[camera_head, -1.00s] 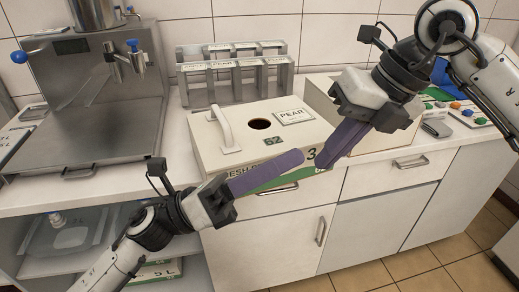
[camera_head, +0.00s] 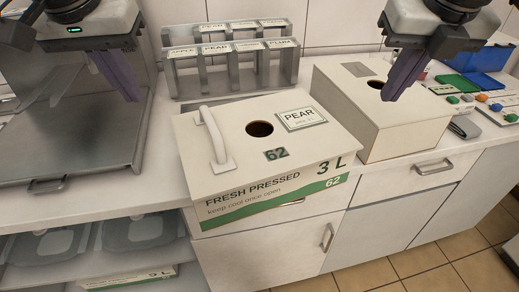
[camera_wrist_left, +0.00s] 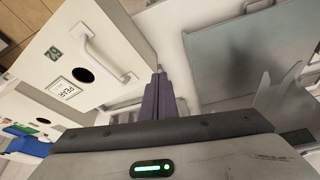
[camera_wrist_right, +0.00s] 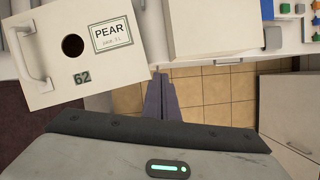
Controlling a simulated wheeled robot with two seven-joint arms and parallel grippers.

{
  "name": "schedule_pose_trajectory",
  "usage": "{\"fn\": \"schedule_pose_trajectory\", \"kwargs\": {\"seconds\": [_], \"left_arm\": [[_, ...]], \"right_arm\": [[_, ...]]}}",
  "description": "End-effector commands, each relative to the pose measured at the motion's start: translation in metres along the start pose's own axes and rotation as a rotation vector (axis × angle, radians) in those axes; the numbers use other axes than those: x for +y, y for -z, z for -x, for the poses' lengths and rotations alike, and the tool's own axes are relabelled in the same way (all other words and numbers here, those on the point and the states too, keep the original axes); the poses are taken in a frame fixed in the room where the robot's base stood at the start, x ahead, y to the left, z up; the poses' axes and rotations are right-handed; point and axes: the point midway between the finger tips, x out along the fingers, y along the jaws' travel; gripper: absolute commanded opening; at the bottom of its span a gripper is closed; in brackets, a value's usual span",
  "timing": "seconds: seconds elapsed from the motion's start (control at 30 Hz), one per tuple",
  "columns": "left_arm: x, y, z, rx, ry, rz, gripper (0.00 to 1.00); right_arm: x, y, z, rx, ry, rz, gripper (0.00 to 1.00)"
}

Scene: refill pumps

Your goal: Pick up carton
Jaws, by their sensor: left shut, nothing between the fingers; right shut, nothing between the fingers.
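The carton (camera_head: 235,160) is a white box on the counter with a PEAR label, number 62, a white handle, a round top hole and a green "FRESH PRESSED 3 L" front. It also shows in the left wrist view (camera_wrist_left: 110,72) and the right wrist view (camera_wrist_right: 105,68). My left gripper (camera_head: 133,98) is shut and empty, left of the carton, in front of the metal dispenser. My right gripper (camera_head: 388,98) is shut and empty, right of the carton, seen over a second white box (camera_head: 415,115). Neither gripper touches the PEAR carton.
A metal rack (camera_head: 235,82) with fruit-name labels stands behind the carton. The metal dispenser (camera_head: 60,140) is at the left. Blue and green trays (camera_head: 480,62) and coloured knobs are at the right. Clear containers (camera_head: 140,230) sit on the shelf below the counter.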

Motion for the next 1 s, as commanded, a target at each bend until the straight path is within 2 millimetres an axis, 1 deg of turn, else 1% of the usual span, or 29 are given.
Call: {"fn": "schedule_pose_trajectory", "kwargs": {"seconds": [0.07,0.3,0.37,0.47,0.57,1.0], "left_arm": [[-0.004,0.001,0.002,0.006,0.012,-0.004,0.00],[-0.003,0.001,0.001,0.004,0.010,-0.004,0.00],[-0.003,0.001,-0.001,0.003,0.009,-0.003,0.00],[-0.003,0.000,-0.009,0.000,0.009,-0.003,0.00],[-0.003,0.000,-0.023,0.000,0.009,-0.003,0.00],[-0.003,0.000,-0.110,0.000,0.008,-0.002,0.00]], "right_arm": [[-0.001,0.000,0.000,-0.001,0.002,-0.002,0.00],[-0.001,0.000,0.000,0.000,0.001,-0.001,0.00],[0.000,0.000,-0.002,0.001,0.001,-0.001,0.00],[0.000,0.000,-0.010,0.002,0.000,-0.001,0.00],[-0.001,0.001,-0.025,0.004,0.002,-0.002,0.00],[-0.001,0.001,-0.111,0.004,0.002,-0.002,0.00]]}}
